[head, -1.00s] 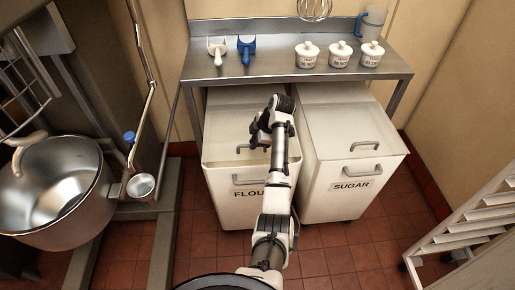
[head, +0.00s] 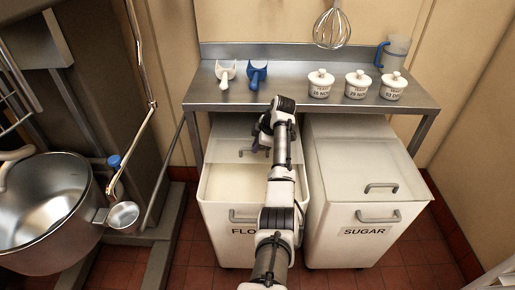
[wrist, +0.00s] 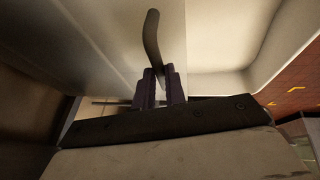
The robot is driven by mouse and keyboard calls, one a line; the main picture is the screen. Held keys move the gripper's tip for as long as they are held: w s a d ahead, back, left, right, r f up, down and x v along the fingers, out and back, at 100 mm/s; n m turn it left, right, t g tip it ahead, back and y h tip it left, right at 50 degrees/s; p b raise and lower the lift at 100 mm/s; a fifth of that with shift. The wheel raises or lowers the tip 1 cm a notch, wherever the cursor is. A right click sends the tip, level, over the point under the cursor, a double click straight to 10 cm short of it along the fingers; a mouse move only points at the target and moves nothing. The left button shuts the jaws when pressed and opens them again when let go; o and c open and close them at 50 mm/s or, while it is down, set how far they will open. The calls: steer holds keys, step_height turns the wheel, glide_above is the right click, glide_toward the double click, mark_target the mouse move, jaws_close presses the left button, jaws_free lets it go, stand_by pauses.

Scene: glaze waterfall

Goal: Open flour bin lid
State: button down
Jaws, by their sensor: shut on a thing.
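The white flour bin (head: 222,252) stands under the steel table, its FLOUR label partly covered by my arm. Its pale lid (head: 228,140) is slid back toward the table, and the front of the bin is open with pale flour (head: 232,184) showing inside. My gripper (head: 258,148) is over the lid's front part. In the wrist view, my gripper (wrist: 161,86) is shut on the dark lid handle (wrist: 152,35), which sticks up between the fingers. The rear of the lid is hidden under the tabletop.
The closed sugar bin (head: 365,240) stands close on the right. The steel table (head: 285,98) overhangs both bins, bearing two scoops (head: 256,73), three lidded jars (head: 357,84) and a jug (head: 396,52). A large pot (head: 45,215) is at left.

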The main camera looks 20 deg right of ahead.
steer(key=shift+w+d, duration=0.15)
steer(key=shift+w, duration=0.15)
steer(key=c, duration=1.5)
jaws_free()
steer(key=shift+s, duration=0.1)
steer(key=shift+o, duration=0.2)
steer(key=shift+r, duration=0.15)
steer(key=b+v, duration=0.2)
steer(key=v, duration=1.1)
steer(key=shift+r+b, duration=0.25)
steer(key=shift+b, duration=0.05)
steer(key=shift+s, duration=0.15)
